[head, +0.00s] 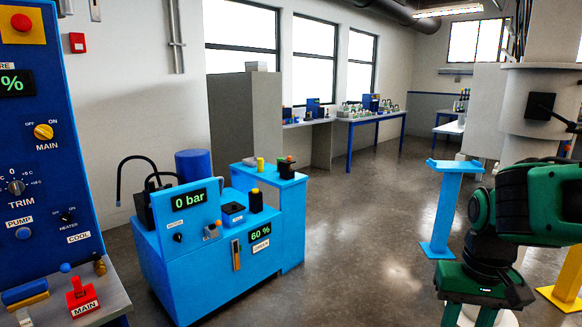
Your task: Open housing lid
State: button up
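No part in view is clearly marked as the housing lid, so I cannot tell which one it is. A light-blue bath machine (200,275) stands left of centre with a "0 bar" display (188,199) and a "60 %" display (261,234). On it are a small dark cylinder with a yellow top (256,200), a dark-topped box (233,212) and a black unit with hoses (137,208). A green and black arm (497,255) is at the right. My gripper's fingers are not visible.
A blue control panel (45,130) and grey bench with a red MAIN handle (80,295) fill the left edge. A light-blue stand (441,210) is at the right. Blue-legged tables (377,117) line the windows. The middle floor (365,235) is clear.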

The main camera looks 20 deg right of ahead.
aim_at(289, 161)
jog(key=z, duration=0.4)
jog(key=i, duration=0.55)
jog(key=z, duration=0.75)
jog(key=i, duration=2.4)
jog(key=u, duration=1.05)
jog(key=i, duration=0.75)
jog(key=u, duration=0.5)
